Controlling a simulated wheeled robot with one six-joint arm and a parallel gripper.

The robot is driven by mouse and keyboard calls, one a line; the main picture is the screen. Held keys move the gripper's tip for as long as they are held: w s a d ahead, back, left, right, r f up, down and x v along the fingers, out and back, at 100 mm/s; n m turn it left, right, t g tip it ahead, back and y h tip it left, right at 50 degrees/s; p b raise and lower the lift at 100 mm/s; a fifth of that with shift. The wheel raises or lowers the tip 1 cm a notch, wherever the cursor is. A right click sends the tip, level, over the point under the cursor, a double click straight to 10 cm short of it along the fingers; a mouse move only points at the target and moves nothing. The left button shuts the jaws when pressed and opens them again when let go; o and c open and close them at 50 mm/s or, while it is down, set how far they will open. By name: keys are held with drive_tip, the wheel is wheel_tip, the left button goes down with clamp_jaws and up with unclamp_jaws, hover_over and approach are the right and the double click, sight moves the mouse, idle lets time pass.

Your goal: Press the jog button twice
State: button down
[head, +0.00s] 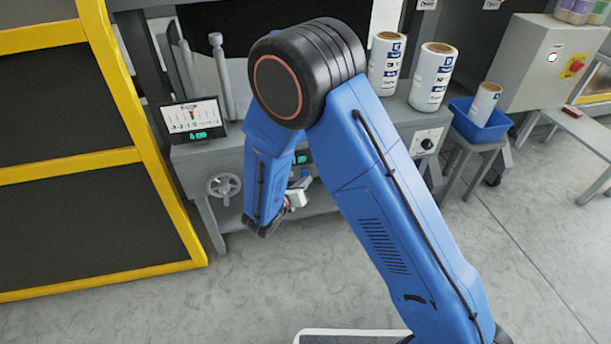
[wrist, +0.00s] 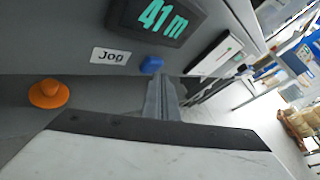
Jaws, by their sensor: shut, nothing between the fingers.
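The jog button is a small blue button (wrist: 151,64) on the grey machine front, right of a white label that reads "Jog" (wrist: 111,56) in the wrist view. My gripper (wrist: 163,84) is shut and empty, with its grey fingertips just below and right of the button in the picture. I cannot tell whether they touch it. In the head view my gripper (head: 299,187) is low in front of the machine, partly behind my blue arm.
A dark display (wrist: 158,18) reads "41 m" above the button. An orange knob (wrist: 48,94) sticks out at the left. In the head view are a screen (head: 194,120), a handwheel (head: 224,185), white rolls (head: 432,77) on the machine, and a yellow-framed guard (head: 150,160) at left.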

drive_tip(key=shift+w+a, duration=0.1)
drive_tip(key=shift+w, duration=0.35)
idle(0.6)
drive_tip(key=shift+s, duration=0.2)
drive_tip(key=shift+s+d, duration=0.25)
drive_tip(key=shift+s, duration=0.4)
drive_tip(key=shift+s, duration=0.15)
drive_tip(key=s, duration=0.2)
drive_tip(key=s+d, duration=0.1)
drive_tip(key=s, duration=0.1)
drive_tip(key=shift+s+d, duration=0.2)
drive_tip(key=shift+s, duration=0.05)
idle(0.9)
